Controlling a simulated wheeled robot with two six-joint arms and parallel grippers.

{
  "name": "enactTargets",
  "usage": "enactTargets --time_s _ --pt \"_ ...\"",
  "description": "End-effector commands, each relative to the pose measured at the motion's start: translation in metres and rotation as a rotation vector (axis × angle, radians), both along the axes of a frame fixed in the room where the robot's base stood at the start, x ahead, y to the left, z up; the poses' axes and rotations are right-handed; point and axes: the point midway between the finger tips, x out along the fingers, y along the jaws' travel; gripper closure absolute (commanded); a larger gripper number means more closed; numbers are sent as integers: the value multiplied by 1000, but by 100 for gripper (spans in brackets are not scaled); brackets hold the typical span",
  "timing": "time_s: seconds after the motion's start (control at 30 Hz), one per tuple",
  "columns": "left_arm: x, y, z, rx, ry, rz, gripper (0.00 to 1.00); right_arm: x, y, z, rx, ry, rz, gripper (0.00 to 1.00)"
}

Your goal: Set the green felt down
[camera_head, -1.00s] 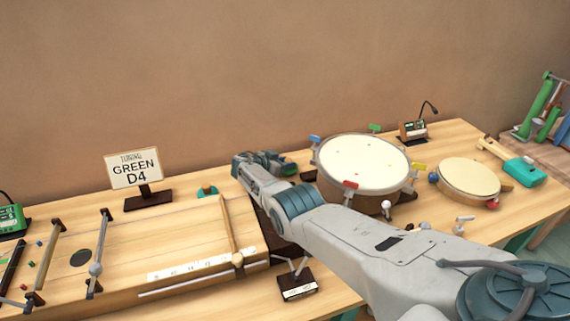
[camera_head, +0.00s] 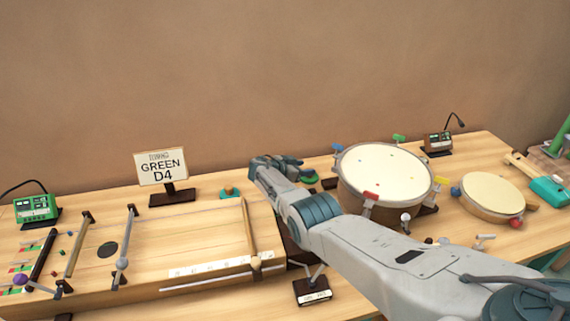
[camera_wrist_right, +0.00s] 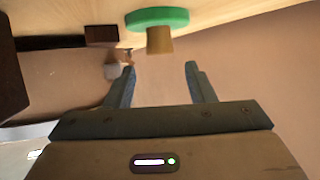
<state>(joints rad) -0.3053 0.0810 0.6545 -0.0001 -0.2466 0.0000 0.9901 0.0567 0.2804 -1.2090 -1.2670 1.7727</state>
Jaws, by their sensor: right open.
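The green felt, a flat green disc (camera_head: 310,179) with a tan stub handle, sits on the table just left of the big drum. In the right wrist view the green disc (camera_wrist_right: 157,17) shows at the top, its tan stub pointing toward my jaws. My right gripper (camera_head: 292,163) is beside it in the head view, apart from it. In the wrist view the right gripper's fingers (camera_wrist_right: 160,78) are spread and empty, with a gap between them and the stub. My left gripper is not in view.
The big drum (camera_head: 384,172) stands right of the felt, with colored clamps around its rim. A stringed wooden board (camera_head: 200,240) lies left of my arm. A teal piece (camera_head: 229,192) and a sign reading GREEN D4 (camera_head: 162,166) stand behind it.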

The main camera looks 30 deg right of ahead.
Motion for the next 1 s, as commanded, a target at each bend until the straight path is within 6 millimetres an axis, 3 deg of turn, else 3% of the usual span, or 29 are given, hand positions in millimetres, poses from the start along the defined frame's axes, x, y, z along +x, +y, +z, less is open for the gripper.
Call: enactTargets --time_s 0.03,0.5,1.0 --pt "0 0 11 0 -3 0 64 -1 10 10 3 -4 2 51" --pt "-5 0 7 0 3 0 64 -11 79 34 0 -5 1 51" --pt "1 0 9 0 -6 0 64 -13 88 41 0 -4 -1 51"
